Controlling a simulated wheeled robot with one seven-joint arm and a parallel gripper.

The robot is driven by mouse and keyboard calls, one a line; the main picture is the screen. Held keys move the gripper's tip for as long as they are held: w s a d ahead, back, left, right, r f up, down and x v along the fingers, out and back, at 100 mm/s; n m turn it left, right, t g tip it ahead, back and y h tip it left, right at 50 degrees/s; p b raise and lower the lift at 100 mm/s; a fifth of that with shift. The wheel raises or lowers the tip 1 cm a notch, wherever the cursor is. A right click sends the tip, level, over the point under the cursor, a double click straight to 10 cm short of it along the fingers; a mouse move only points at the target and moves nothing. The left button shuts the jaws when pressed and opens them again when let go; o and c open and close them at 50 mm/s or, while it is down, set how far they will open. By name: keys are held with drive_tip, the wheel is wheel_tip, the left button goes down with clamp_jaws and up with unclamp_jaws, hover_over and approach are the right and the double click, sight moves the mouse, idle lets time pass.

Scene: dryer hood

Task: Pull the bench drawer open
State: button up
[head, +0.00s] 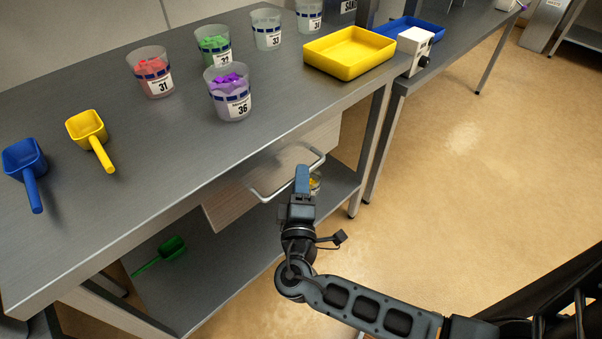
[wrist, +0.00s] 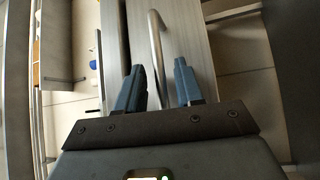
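The bench drawer (head: 237,199) has a pale wood-grain front under the grey bench top; it looks shut or nearly so, though the bench edge hides its top. Its metal bar handle (head: 288,181) stands out from the front. My gripper (head: 302,172) is at the handle's right part in the head view. In the wrist view, the blue fingers of my gripper (wrist: 160,66) are apart, with the handle (wrist: 154,35) running between them and a gap visible on each side. I cannot tell whether either finger touches the bar. The drawer front (wrist: 190,35) lies behind it.
The bench top (head: 150,200) holds a blue scoop (head: 25,160), a yellow scoop (head: 87,127), several labelled cups and a yellow tray (head: 350,52). A green scoop (head: 171,247) lies on the lower shelf (head: 225,260). A bench leg (head: 371,150) stands right of the drawer. Open floor (head: 470,170) lies right.

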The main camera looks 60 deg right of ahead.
drive_tip(key=shift+x, duration=0.8)
drive_tip(key=shift+c, duration=0.5)
clamp_jaws()
